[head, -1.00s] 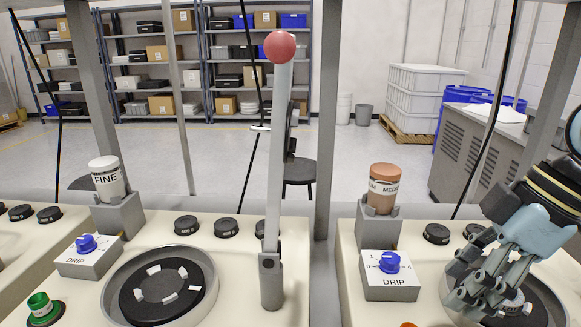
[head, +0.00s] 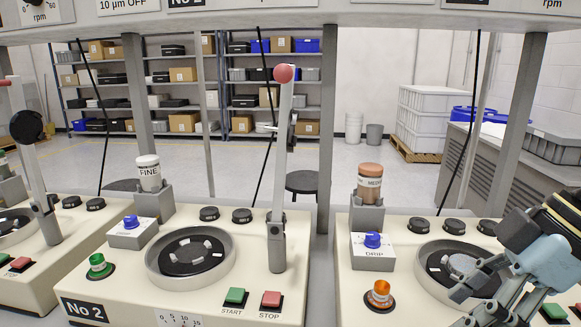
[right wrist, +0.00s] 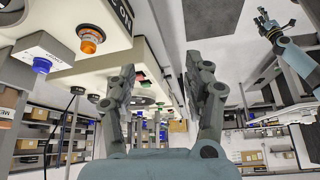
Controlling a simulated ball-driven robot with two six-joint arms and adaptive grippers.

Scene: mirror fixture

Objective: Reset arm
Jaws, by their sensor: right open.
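On the machine marked No 2, a grey lever arm (head: 280,180) with a red ball knob (head: 284,73) stands nearly upright, right of a round black turntable (head: 190,252). My right gripper (head: 468,305) is at the lower right in the head view, in front of the right machine and well away from that arm. In the right wrist view its fingers (right wrist: 163,82) are spread with nothing held between them. A second gripper, apparently my left (right wrist: 268,22), shows small at the upper right there. Its jaw state is unclear. The left gripper is outside the head view.
Another lever arm with a black disc (head: 27,126) stands on the left machine. FINE (head: 149,174) and MEDIUM (head: 369,182) bottles sit in holders. Green START (head: 235,297) and red STOP (head: 271,300) buttons line the front. A grey post (head: 327,130) rises between machines.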

